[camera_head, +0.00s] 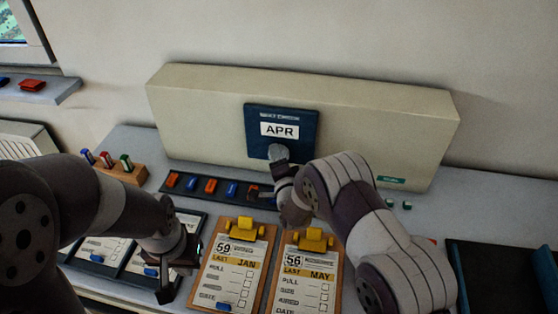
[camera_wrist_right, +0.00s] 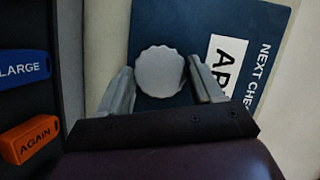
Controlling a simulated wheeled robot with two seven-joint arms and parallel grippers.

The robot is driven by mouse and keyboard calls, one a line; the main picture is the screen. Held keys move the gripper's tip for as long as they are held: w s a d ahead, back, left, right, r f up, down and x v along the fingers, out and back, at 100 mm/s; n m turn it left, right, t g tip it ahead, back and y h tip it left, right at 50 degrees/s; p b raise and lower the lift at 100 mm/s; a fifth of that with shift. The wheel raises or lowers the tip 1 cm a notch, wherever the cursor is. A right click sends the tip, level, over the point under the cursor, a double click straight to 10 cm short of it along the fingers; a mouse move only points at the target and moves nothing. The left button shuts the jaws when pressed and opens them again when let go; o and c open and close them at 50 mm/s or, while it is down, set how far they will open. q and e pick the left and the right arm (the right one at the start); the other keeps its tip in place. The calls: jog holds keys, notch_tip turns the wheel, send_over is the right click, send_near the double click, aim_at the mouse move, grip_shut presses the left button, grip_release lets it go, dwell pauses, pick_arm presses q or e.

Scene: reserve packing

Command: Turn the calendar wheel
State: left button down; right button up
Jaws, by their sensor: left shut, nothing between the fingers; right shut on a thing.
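The calendar panel (camera_head: 282,117) is a dark blue plate on the front of a long beige box, and its white window reads APR. The calendar wheel (camera_head: 278,151) is a grey scalloped knob at the lower edge of the panel. My right gripper (camera_wrist_right: 162,78) is shut on the wheel (camera_wrist_right: 160,72), with one finger on each side of it in the right wrist view. In the head view my right arm partly hides these fingers. My left gripper (camera_head: 178,268) is shut and empty, low over the front of the table near the clipboards.
A dark strip (camera_head: 175,182) holds red and blue tags. A wooden block (camera_head: 122,172) with coloured pieces stands left. A dark tray (camera_head: 500,250) is at the right.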

jog(key=shift+f, duration=0.1)
jog(key=o, duration=1)
jog(key=shift+o, duration=0.2)
jog(key=b+v, duration=0.1)
jog(key=v, duration=1.1)
jog(key=shift+s, duration=0.35)
jog(key=shift+d, duration=0.15)
